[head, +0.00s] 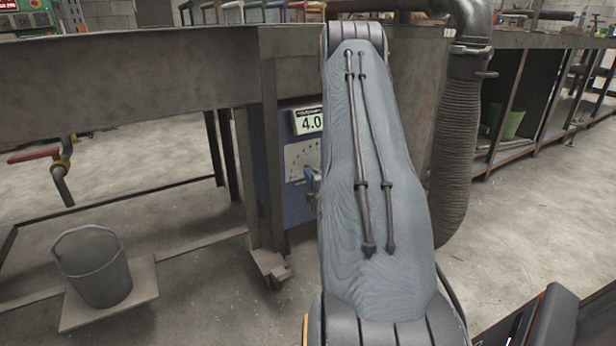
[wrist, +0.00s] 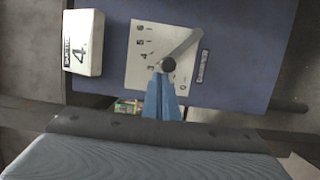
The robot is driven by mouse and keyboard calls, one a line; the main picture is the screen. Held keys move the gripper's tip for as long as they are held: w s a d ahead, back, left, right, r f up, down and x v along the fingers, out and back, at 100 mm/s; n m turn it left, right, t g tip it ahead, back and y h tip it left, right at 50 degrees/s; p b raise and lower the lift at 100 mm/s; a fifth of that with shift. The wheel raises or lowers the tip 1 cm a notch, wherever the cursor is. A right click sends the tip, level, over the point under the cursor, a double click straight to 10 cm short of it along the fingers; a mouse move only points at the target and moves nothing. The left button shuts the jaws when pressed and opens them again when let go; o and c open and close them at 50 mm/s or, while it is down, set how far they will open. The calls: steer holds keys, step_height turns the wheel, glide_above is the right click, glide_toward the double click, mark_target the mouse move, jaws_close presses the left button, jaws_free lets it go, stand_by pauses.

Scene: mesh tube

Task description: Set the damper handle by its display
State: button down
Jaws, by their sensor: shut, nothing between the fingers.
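The display (head: 308,120) is a white box on the blue cabinet and reads 4.0. It also shows sideways in the wrist view (wrist: 83,43). In the wrist view the damper handle (wrist: 186,45) is a grey lever with a black round knob at its lower-left end, over a white plate (wrist: 150,30) with a numbered scale. The knob lies past the 4, on the lower-number side; fingers hide part of the scale, so its exact mark is unclear. My gripper (wrist: 164,78) is shut and empty, its blue tips at the knob; I cannot tell whether they touch.
The blue cabinet (head: 295,205) stands under a metal bench (head: 150,85). A ribbed hose (head: 458,150) hangs right of my arm. A bucket (head: 95,270) sits on a low board at left, below a red-handled valve (head: 35,155). My arm covers the cabinet's right part.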

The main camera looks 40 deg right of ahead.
stand_by(0.3)
steer(key=s+a+p, duration=0.5)
steer(key=s+a, duration=0.3)
steer(key=shift+a+r+p, duration=0.25)
steer(key=shift+p, duration=0.1)
steer(key=shift+w+a+m+p, duration=0.15)
steer(key=shift+m+p, duration=0.25)
steer(key=shift+p, duration=0.7)
steer(key=w+d+f+b, duration=0.1)
steer(key=w+d+b, duration=0.3)
steer(key=w+d, duration=0.4)
steer(key=shift+d, duration=0.35)
